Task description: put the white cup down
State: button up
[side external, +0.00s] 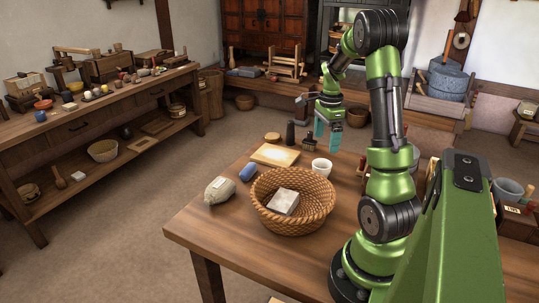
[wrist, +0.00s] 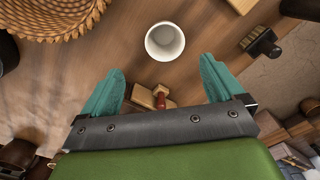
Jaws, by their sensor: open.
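My gripper (side external: 326,135) is above the table, over the cup's far side in the side view. Its two teal fingers (wrist: 160,78) are spread wide with nothing between them. The cup is apart from both fingers.
The wicker basket (side external: 264,205) holds a pale block (side external: 284,202). The table's front left (side external: 215,228) is clear.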

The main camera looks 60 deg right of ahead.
jog(key=w+a+r+n+t, duration=0.1)
jog(key=w+a+r+n, duration=0.1)
jog(key=a+r+n, duration=0.3)
jog(key=w+a+r+n+t, duration=0.1)
jog(key=w+a+n+t, duration=0.15)
jog(key=a, duration=0.55)
jog(key=w+a+r+n, duration=0.3)
jog(key=a, duration=0.3)
jog(key=s+a+r+n+t+y, duration=0.1)
jog(key=s+a+n+t, duration=0.1)
jog(key=a+n, duration=0.4)
jog(key=s+a+r+n+t+y, duration=0.1)
jog(key=s+a+n, duration=0.3)
jog(key=a, duration=0.7)
jog(key=shift+a+r+n+t, duration=0.25)
jog(key=shift+a+n+t, duration=0.15)
jog(key=shift+n, duration=0.85)
